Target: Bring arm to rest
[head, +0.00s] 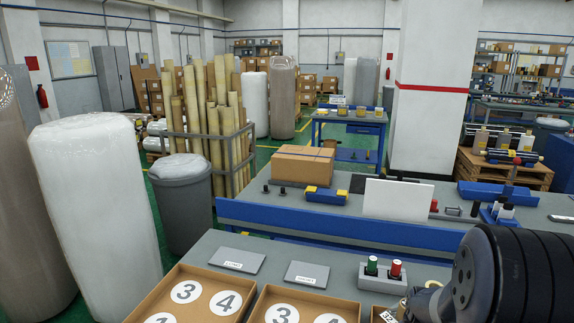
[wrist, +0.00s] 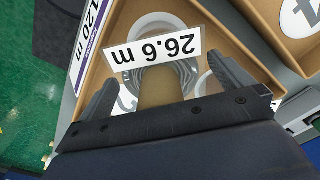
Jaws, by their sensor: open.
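In the wrist view my gripper (wrist: 165,78) is open, with one dark finger on each side of a wrapped roll (wrist: 160,88). The roll has a tan core and clear, shiny wrap. It appears to be in a brown tray (wrist: 232,38), and I cannot tell whether the fingers touch it. A white label (wrist: 152,48) reading "26.6 m" lies across the roll, upside down in the picture. In the head view my dark arm fills the lower right corner and the gripper is out of sight.
Brown trays with numbered white circles (head: 252,304) line the grey table's front. A grey holder (head: 383,284) with a green-topped and a red-topped item stands behind them. A blue-edged bench (head: 300,222) lies beyond. A tall white wrapped roll (head: 95,215) and a grey bin (head: 182,210) stand left.

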